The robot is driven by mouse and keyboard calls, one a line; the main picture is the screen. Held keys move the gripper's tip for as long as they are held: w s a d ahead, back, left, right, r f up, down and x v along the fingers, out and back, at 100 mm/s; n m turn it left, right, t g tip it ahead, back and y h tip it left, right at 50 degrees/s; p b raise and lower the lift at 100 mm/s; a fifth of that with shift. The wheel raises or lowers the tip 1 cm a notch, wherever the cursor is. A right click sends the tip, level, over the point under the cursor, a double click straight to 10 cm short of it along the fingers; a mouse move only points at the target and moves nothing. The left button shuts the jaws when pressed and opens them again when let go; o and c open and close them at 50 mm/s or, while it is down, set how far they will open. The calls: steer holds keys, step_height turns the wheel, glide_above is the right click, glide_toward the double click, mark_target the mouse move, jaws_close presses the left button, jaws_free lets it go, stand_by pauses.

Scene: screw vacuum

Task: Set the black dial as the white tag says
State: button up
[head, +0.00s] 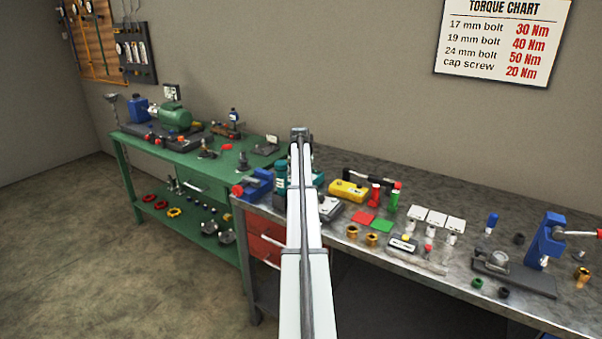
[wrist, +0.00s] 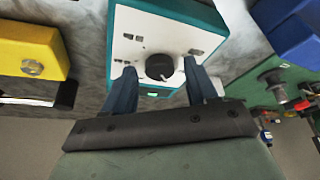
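The black dial (wrist: 159,66) is a round knob on the white face of a teal box (wrist: 190,12). Small dark marks surround it, too small to read. A small light mark shows at the dial's lower edge. My gripper (wrist: 159,72) is open, one finger on each side of the dial, with gaps visible; I cannot tell how far the fingertips are from the face. In the head view the teal box (head: 281,182) is mostly hidden behind my arm. A small white tag (head: 272,139) stands on the green bench; its text is unreadable, and I cannot tell whether it is the task's tag.
A blue vise (head: 256,184) stands left of the teal box, a yellow box (head: 347,191) to its right. Red and green pads (head: 382,226), white cards and small fittings cover the metal bench further right.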

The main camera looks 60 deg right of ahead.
steer(key=v, duration=1.3)
steer(key=shift+r, duration=0.45)
steer(key=shift+a, duration=0.1)
steer(key=s+d+y, duration=0.1)
steer(key=s+d, duration=0.6)
steer(key=d, duration=0.1)
steer(key=w+a+f+n+y, duration=0.1)
steer(key=w+f+n, duration=0.2)
steer(key=f+n, duration=0.1)
steer(key=w+a+f+n+t+y, duration=0.1)
steer(key=w+f+n, duration=0.2)
steer(key=f+n, duration=0.1)
steer(key=w+f+n+t+y, duration=0.1)
steer(key=w+f+n, duration=0.2)
steer(key=f+n, duration=0.1)
steer(key=shift+a+f, duration=0.4)
stand_by(0.3)
